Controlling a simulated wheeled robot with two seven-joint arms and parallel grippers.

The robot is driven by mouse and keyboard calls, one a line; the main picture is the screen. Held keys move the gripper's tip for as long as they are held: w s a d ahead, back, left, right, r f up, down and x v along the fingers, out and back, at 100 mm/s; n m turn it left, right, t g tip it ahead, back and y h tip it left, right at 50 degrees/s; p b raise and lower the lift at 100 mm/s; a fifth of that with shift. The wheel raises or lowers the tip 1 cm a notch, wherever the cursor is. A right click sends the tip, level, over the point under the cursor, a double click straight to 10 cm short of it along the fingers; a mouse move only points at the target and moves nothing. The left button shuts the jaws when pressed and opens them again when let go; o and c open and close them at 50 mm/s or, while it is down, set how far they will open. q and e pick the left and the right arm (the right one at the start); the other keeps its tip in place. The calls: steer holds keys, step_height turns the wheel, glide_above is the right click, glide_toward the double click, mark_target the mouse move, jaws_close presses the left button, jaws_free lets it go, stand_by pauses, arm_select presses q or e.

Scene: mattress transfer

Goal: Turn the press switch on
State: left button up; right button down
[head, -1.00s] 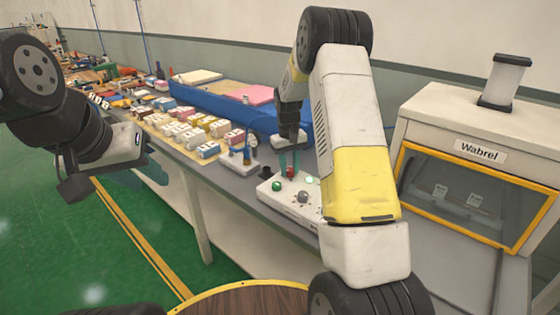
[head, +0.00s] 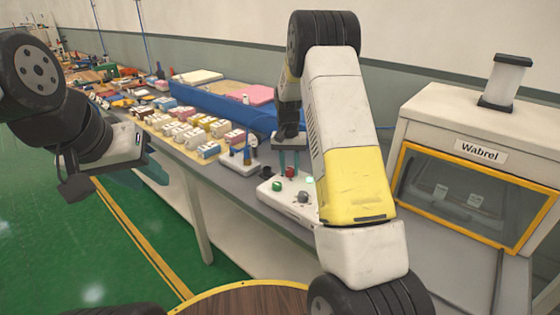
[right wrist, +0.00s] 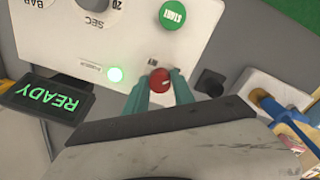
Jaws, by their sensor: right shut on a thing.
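The white control box (head: 270,186) sits on the long grey bench, partly hidden by my right arm. Its red knob switch (head: 290,172) lies between the teal fingertips of my right gripper (head: 289,165). In the right wrist view the same red knob (right wrist: 160,80) is between the two fingers of my right gripper (right wrist: 160,88), which is shut on it. A small green light (right wrist: 115,74) glows beside the knob. A black screen (right wrist: 47,101) reads READY in green. My left gripper (head: 143,177) is open and empty at the left, away from the box.
A green START button (right wrist: 172,14) and a grey dial (head: 303,197) are on the box. A small stand with a blue tool (head: 246,156) is left of it. Several coloured blocks (head: 190,135) and a blue bin (head: 215,102) lie farther back. A Wabrel cabinet (head: 470,175) stands right.

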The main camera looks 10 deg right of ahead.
mark_target(289, 169)
stand_by(0.3)
steer(key=c, duration=1.1)
jaws_free()
steer(key=shift+o, duration=0.2)
step_height(289, 169, up, 7)
steer(key=shift+w+a+f, duration=0.1)
steer(key=shift+r, duration=0.5)
